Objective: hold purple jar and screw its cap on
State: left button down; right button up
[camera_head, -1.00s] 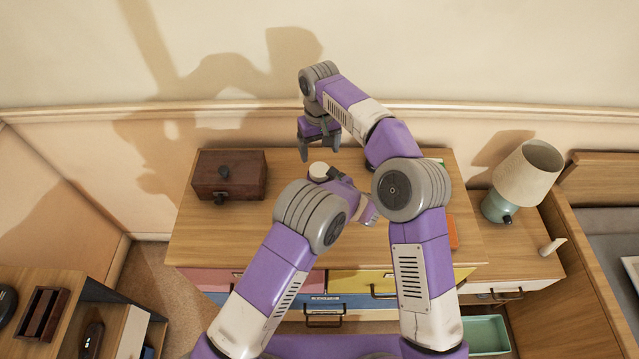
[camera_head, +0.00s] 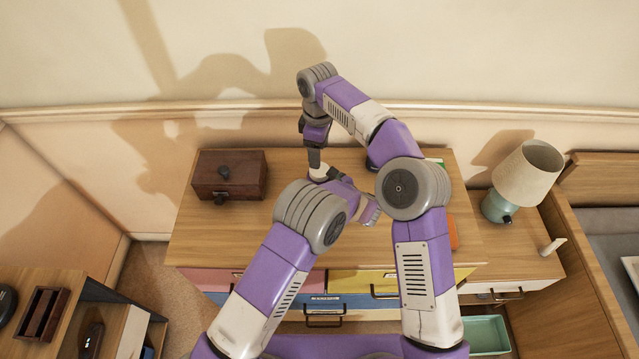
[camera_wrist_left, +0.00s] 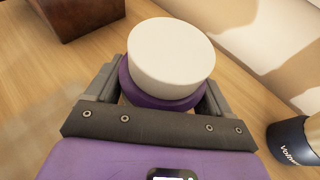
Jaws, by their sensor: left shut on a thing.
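The purple jar (camera_wrist_left: 165,98) stands between the fingers of my left gripper (camera_wrist_left: 155,105) in the left wrist view, which are shut on it. A white round cap (camera_wrist_left: 170,55) sits on top of the jar, looking slightly off-centre; whether its thread is engaged is hidden. In the head view the cap (camera_head: 318,170) shows just beyond my left forearm, which hides most of the jar. My right gripper (camera_head: 314,160) points down just above or behind the cap. Its fingers overlap in this view, so the gap between them is hidden. The left wrist view shows no right finger at the cap.
A dark brown wooden box (camera_head: 230,173) stands on the left of the wooden desk (camera_head: 215,235). A dark labelled container (camera_wrist_left: 295,140) stands right of the jar. A lamp (camera_head: 525,175) is on the right side table. The desk's left front is clear.

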aim_at(319, 182)
jog(key=n, duration=1.1)
jog(key=shift+n, duration=0.3)
jog(key=n, duration=0.9)
jog(key=shift+w+d+r, duration=0.1)
jog(key=shift+r, duration=0.05)
jog(key=shift+f, duration=4)
